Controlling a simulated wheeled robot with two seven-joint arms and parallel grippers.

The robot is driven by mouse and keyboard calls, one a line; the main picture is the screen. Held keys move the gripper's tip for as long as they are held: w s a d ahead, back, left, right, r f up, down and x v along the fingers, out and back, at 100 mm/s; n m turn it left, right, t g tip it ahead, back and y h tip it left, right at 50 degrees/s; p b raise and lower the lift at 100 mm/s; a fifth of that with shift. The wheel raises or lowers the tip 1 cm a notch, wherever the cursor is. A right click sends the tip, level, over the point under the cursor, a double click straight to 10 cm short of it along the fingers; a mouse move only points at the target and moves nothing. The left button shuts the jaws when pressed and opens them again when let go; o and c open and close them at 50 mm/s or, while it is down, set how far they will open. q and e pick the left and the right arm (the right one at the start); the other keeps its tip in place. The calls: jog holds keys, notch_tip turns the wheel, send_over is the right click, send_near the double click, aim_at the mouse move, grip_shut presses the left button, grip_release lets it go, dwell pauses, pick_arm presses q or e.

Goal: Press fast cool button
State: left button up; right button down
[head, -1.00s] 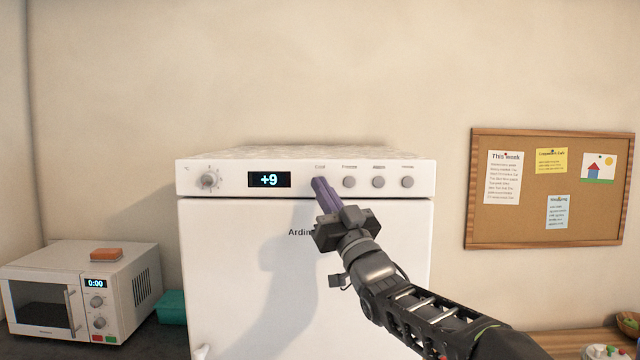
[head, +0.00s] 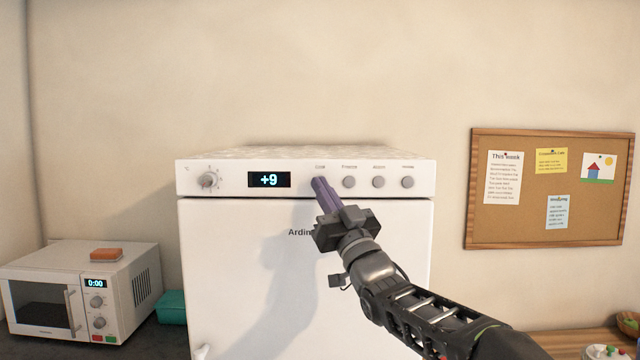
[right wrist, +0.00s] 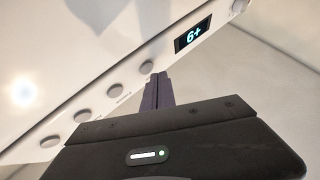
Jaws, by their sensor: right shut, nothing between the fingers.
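A white fridge (head: 225,265) stands in the middle of the head view. The buttons labelled like "Freeze" (head: 349,182) and "Alarm" (head: 379,182) and a last one (head: 407,182) are uncovered. In the right wrist view, the fingers (right wrist: 158,80) point at the panel near a button (right wrist: 146,67).
A white microwave (head: 130,285) with an orange sponge (head: 106,255) on top stands at the left. A teal container (head: 172,307) sits between it and the fridge. A cork board (head: 590,215) hangs on the right wall. The space before the fridge door's left half is clear.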

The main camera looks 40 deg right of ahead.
jog(key=shift+w, duration=0.1)
jog(key=shift+w+d, duration=0.3)
dwell(0.7)
jog(key=shift+b, duration=0.3)
jog(key=shift+s+a+b, duration=0.35)
jog(key=shift+s+b, duration=0.05)
jog(key=shift+b, duration=0.3)
jog(key=s+a+b, duration=0.1)
jog(key=s+b, duration=0.1)
jog(key=s+a+b, duration=0.2)
jog(key=b, duration=0.1)
jog(key=shift+s+a, duration=0.3)
jog(key=shift+s, duration=0.1)
